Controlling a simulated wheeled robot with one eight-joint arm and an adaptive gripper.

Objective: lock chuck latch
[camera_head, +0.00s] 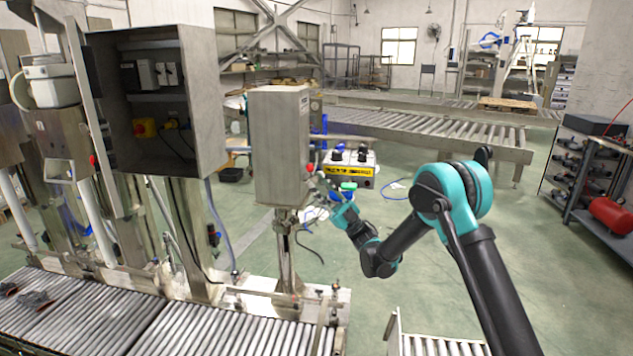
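A grey metal box (279,140) stands upright on a metal post (287,262) near the middle of the view. A small red knob or button (310,168) sits low on its right edge. My gripper (319,184) is at the end of my teal and black arm, close to the box's lower right edge, just below the red part. It is too small to tell whether it touches anything or is open or shut. I cannot make out a chuck latch clearly; it may be hidden or too small.
An open grey cabinet (206,62) stands to the left of the box. A roller conveyor (190,325) runs along the front left. A yellow and white control unit (352,162) lies behind my gripper. A red tank (611,214) rests on a rack at the right.

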